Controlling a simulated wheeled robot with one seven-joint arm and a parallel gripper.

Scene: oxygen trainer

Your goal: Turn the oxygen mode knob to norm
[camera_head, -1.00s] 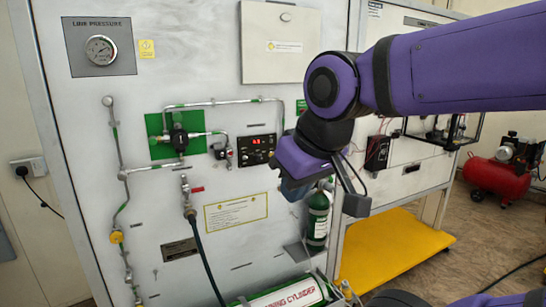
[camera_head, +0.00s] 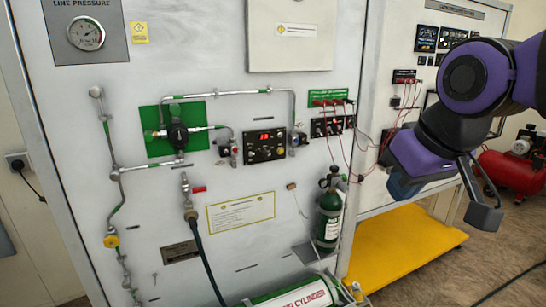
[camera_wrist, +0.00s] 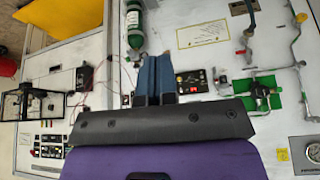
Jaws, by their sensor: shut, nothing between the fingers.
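A black control panel (camera_head: 264,146) with a red display and small knobs is on the white board, right of the green plate. It also shows in the wrist view (camera_wrist: 192,83), beyond my fingers. The oxygen mode knob and its setting are too small to make out. My gripper (camera_head: 400,188) is in front of the board's right edge, to the right of the panel and apart from it. In the wrist view my blue fingers (camera_wrist: 155,75) are together, with nothing held.
A green oxygen cylinder (camera_head: 330,210) stands right of the yellow-framed placard. Red wires (camera_head: 350,125) hang near a green label. Metal tubing (camera_head: 235,94) and a hose (camera_head: 205,255) cross the board. A yellow platform (camera_head: 400,245) lies below my gripper.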

